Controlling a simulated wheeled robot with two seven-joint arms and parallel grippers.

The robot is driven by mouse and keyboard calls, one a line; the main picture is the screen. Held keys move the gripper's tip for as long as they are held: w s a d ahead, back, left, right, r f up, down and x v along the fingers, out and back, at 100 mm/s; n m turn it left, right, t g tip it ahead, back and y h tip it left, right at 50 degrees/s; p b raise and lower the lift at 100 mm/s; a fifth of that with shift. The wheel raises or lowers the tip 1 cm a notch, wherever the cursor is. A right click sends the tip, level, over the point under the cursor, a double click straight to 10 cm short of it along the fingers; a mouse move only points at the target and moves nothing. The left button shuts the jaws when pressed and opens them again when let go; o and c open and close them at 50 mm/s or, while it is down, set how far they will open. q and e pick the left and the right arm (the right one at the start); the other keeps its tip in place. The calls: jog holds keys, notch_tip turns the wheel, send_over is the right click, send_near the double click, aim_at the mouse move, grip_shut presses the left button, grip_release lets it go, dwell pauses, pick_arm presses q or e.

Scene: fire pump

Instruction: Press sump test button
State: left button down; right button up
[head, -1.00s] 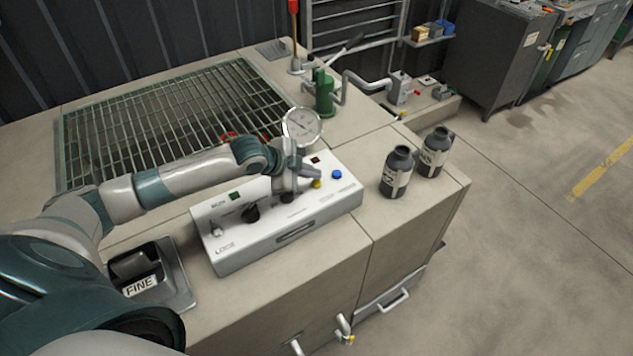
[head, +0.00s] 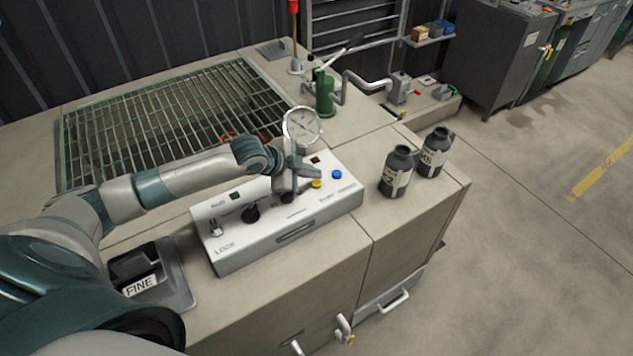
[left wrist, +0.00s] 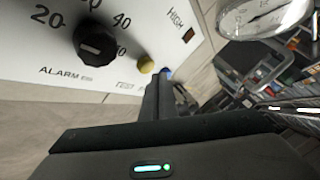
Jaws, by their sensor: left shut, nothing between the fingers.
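A white control box (head: 250,236) sits on the pale cabinet top. It carries a yellow button (head: 316,184), a blue button (head: 337,174) and black knobs. In the left wrist view the yellow button (left wrist: 146,64) stands by faint lettering that seems to read TEST, with a black knob (left wrist: 96,43) to its left. The blue button (left wrist: 167,73) is partly hidden behind the fingers. My left gripper (head: 284,190) is shut and empty over the box, just left of the yellow button in the head view. The left wrist view shows its fingers (left wrist: 158,78) close to both buttons; contact cannot be told.
A round gauge (head: 302,127) stands right behind the gripper. Two dark bottles, one (head: 397,172) nearer and one (head: 434,152) farther, stand right of the box. A metal grating (head: 160,125) lies behind my arm. A black FINE holder (head: 150,275) sits at left.

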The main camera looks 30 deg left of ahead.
aim_at(313, 184)
pick_arm(q)
jog(key=shift+f, duration=1)
dwell(0.9)
jog(key=shift+r, duration=0.1)
jog(key=shift+r+p, duration=0.8)
jog(key=shift+r, duration=0.1)
jog(key=shift+r, duration=0.1)
notch_tip(313, 184, up, 5)
jog(key=p, duration=0.4)
jog(key=shift+p, duration=0.3)
dwell(0.8)
